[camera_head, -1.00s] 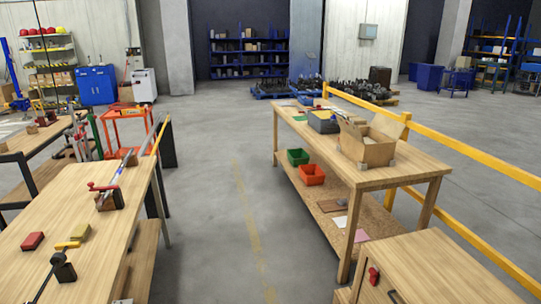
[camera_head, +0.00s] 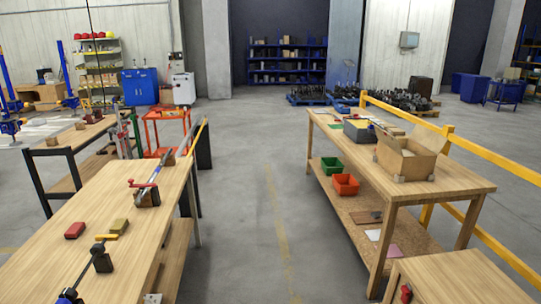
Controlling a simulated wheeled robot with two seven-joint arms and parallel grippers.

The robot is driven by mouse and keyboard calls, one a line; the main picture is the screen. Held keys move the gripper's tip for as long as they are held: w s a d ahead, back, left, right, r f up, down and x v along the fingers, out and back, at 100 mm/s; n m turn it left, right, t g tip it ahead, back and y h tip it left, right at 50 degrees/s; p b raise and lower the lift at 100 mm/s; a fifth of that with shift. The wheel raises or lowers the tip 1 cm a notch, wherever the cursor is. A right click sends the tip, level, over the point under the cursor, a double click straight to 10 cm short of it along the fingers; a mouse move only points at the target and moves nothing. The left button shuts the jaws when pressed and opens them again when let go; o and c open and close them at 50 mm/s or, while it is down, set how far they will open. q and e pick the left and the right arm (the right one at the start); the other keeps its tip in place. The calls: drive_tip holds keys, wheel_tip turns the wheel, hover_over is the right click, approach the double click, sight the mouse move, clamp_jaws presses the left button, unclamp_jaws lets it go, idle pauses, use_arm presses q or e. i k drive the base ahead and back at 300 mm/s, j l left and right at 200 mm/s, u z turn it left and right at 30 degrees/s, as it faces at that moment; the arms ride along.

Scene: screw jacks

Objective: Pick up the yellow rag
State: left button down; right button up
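A small olive-yellow folded piece (camera_head: 120,226), which looks like the yellow rag, lies on the wooden workbench (camera_head: 110,205) at the left. A similar red piece (camera_head: 75,230) lies to its left. A dark clamp-like screw tool (camera_head: 102,261) with a yellow end (camera_head: 106,237) lies just in front of the yellow piece; whether they touch I cannot tell. Neither of my grippers is in view.
A red-handled vise-like tool (camera_head: 146,195) stands farther back on the same bench. A second workbench (camera_head: 455,180) at the right holds an open cardboard box (camera_head: 405,158). A wooden cabinet (camera_head: 460,280) is at the bottom right. Grey floor lies free between the benches.

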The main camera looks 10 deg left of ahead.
sight(119, 225)
drive_tip(key=u, duration=1.3)
drive_tip(key=i+l, duration=0.6)
